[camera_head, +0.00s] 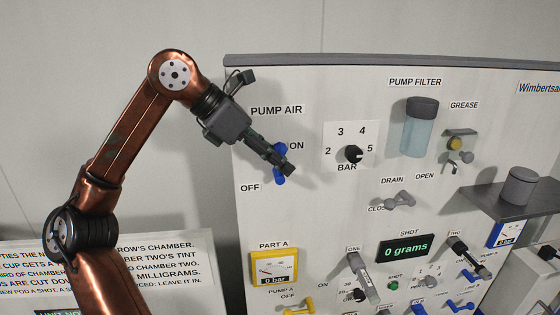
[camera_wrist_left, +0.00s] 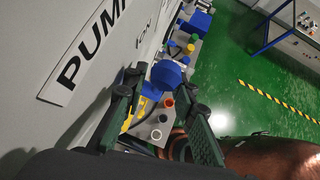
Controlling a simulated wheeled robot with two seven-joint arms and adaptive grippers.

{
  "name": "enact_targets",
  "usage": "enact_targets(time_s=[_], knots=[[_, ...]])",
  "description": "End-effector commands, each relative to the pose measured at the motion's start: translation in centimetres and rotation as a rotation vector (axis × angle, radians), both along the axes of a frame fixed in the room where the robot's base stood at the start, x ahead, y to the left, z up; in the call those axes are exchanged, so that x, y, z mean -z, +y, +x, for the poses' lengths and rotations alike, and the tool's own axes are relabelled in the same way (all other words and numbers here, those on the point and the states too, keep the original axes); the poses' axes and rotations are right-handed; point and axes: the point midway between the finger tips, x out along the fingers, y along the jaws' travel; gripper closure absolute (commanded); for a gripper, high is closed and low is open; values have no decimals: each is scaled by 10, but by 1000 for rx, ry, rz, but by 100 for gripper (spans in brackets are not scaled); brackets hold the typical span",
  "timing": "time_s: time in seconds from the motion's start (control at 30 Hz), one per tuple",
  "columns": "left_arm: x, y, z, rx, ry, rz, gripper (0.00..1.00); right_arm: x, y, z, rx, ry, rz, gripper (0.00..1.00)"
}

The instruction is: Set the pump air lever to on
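The blue pump air lever (camera_head: 280,179) is on the upper left of the white panel, between the ON and OFF labels. My left gripper (camera_head: 286,168) comes in from the upper left and lies across it, hiding its middle; blue shows above and below the fingers. The lever's exact setting is hard to tell. In the left wrist view, my left gripper (camera_wrist_left: 162,90) has its two fingers apart, with a rounded blue part (camera_wrist_left: 168,73), seemingly the lever, beyond and between the tips. I cannot tell whether they touch. My right gripper is not in view.
A black bar knob (camera_head: 353,154) on its dial is right of the lever. A pump filter (camera_head: 420,127), a shot display (camera_head: 405,248) and a yellow Part A gauge (camera_head: 274,267) are also on the panel. A grey shelf (camera_head: 508,204) juts out at right.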

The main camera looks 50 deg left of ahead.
Motion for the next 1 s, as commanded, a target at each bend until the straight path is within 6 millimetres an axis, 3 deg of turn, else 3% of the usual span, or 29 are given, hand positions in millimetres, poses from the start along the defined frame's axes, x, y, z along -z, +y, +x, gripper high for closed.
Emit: enact_targets(time_s=[0.53, 1.0], knots=[[-72, 29, -62, -4, -2, -1, 75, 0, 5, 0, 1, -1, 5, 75], [-83, 33, -73, 1, -2, 0, 75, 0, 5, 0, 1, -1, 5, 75]])
